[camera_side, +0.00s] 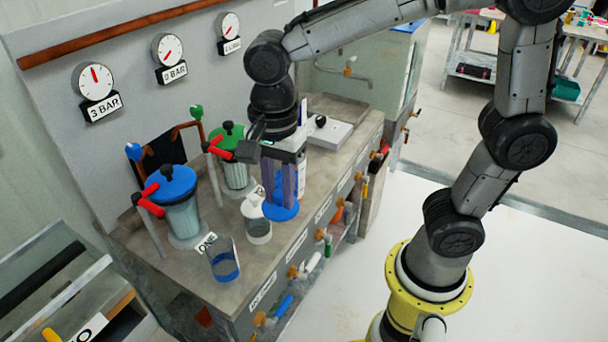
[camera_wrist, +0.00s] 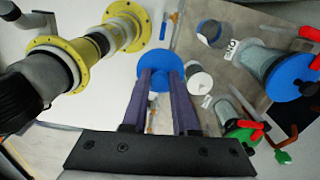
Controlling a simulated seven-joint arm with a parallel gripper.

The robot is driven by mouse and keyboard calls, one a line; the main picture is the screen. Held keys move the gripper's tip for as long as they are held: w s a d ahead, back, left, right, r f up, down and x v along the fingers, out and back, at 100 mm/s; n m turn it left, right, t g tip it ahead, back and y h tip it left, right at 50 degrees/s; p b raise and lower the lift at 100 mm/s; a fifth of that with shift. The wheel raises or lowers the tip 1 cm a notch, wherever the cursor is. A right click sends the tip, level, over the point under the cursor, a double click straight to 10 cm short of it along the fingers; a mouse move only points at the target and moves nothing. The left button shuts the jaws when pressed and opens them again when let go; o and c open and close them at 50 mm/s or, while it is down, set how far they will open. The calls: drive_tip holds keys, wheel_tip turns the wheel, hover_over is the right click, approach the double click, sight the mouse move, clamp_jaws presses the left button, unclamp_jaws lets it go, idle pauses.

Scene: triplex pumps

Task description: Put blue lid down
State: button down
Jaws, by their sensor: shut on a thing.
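My gripper (camera_side: 281,200) points down near the front edge of the bench, with its two purple-grey fingers shut on a round blue lid (camera_side: 281,213). In the wrist view the blue lid (camera_wrist: 160,66) lies flat at the fingertips (camera_wrist: 166,84), partly hidden by them. I cannot tell whether it touches the bench. A white cup (camera_side: 257,227) is just left of the held lid. A pump vessel with another blue lid (camera_side: 170,183) stands further left.
A green-lidded vessel (camera_side: 233,160) with red handles stands behind the white cup, close to my gripper. A grey-white box (camera_side: 330,133) lies at the back right of the bench (camera_side: 335,180). Gauges (camera_side: 97,90) hang on the wall. Valves line the bench front.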

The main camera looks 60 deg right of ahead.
drive_tip(key=w+d+f+m, duration=0.2)
drive_tip(key=w+d+m, duration=0.1)
drive_tip(key=d+m, duration=0.3)
drive_tip(key=w+d+f+m, duration=0.2)
drive_tip(key=d+f+m, duration=0.15)
drive_tip(key=d, duration=0.45)
drive_tip(key=s+d+f+m, duration=0.2)
drive_tip(key=d+m, duration=0.1)
drive_tip(key=d, duration=0.5)
drive_tip(key=s+d+f+m, duration=0.1)
drive_tip(key=s+d+m, duration=0.25)
drive_tip(key=d, duration=0.35)
drive_tip(key=w+d+f, duration=0.2)
drive_tip(key=w+f, duration=0.1)
drive_tip(key=w, duration=0.1)
drive_tip(key=w+d+f, duration=0.3)
drive_tip(key=w, duration=0.1)
drive_tip(key=w+d+f, duration=0.2)
drive_tip(key=w+f, duration=0.1)
drive_tip(key=w, duration=0.1)
drive_tip(key=shift+d+f, duration=0.25)
drive_tip(key=shift+d, duration=0.15)
drive_tip(key=shift+w+d+f, duration=0.1)
drive_tip(key=shift+f, duration=0.1)
drive_tip(key=shift+w+f, duration=0.1)
drive_tip(key=shift+f, duration=1.55)
